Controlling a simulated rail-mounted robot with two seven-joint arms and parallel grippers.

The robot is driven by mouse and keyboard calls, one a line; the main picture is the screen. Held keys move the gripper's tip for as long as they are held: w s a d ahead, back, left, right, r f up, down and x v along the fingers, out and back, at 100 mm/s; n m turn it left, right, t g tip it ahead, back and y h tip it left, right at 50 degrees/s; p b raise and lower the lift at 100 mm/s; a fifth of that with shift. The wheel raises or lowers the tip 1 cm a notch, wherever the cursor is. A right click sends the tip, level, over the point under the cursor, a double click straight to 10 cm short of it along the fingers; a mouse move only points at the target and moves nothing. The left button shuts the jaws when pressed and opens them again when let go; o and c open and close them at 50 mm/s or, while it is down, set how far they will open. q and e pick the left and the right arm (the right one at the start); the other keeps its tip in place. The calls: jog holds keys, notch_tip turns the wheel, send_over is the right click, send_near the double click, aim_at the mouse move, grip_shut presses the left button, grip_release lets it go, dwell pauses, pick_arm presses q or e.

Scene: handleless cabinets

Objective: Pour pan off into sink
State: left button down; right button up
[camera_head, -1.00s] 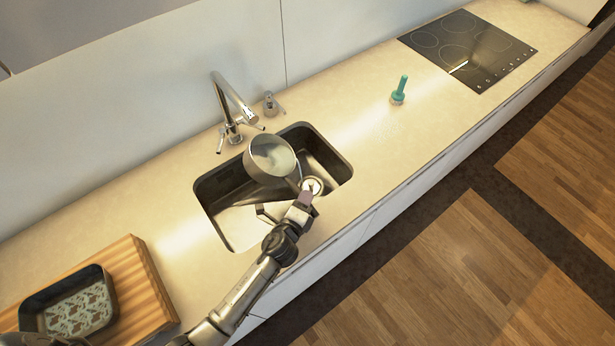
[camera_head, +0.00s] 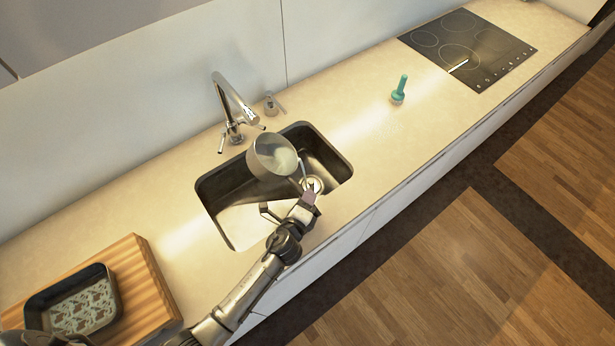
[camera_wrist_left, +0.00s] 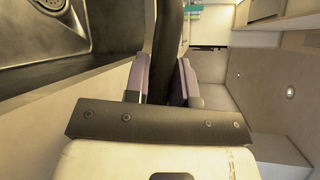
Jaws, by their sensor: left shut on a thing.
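A grey metal pan (camera_head: 267,158) hangs in the air over the sink, tilted, with its opening turned partly toward the right. A pale content shows inside it; I cannot tell how much is there, and no falling stream is visible. The sink (camera_head: 235,187) is a dark steel basin set in the counter, with a round drain at its right. My left gripper (camera_head: 308,193) is shut on the pan's handle near the sink's front edge. In the left wrist view the dark handle (camera_wrist_left: 167,45) runs between the fingers.
A tap (camera_head: 229,108) and a small dispenser (camera_head: 271,104) stand behind the sink. A teal-handled brush (camera_head: 400,90) stands to the right, before the black hob (camera_head: 468,48). A wooden board (camera_head: 150,290) with a dark patterned tray (camera_head: 85,307) lies at the left.

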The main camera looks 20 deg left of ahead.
pick_arm(q)
jog(key=shift+w+d+r, duration=0.1)
jog(key=shift+w+r, duration=0.05)
jog(key=shift+w, duration=0.1)
